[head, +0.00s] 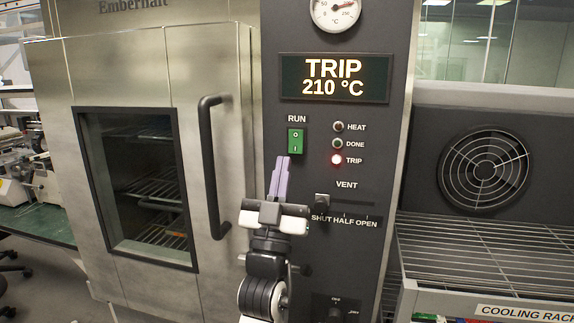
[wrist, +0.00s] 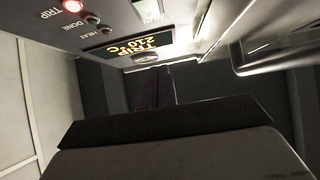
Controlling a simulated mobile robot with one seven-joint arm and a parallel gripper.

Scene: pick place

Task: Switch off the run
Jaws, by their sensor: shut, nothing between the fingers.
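The green RUN rocker switch (head: 295,141) is on the dark control panel of the oven, under the RUN label. It bears the marks O and I; I cannot tell which half is pressed in. My gripper (head: 283,158) is shut and empty, its purple fingers pointing up just below the switch. The tips appear close to its lower edge; whether they touch is unclear. The display (head: 333,78) reads TRIP 210 °C, also seen in the wrist view (wrist: 131,43). The red TRIP lamp (head: 336,160) is lit; it also shows in the wrist view (wrist: 72,6).
The HEAT (head: 338,127) and DONE (head: 337,143) lamps are dark. The vent slider (head: 322,200) is at SHUT, right of my gripper. The oven door handle (head: 212,165) stands out to the left. A cooling rack (head: 490,255) with a fan is at the right.

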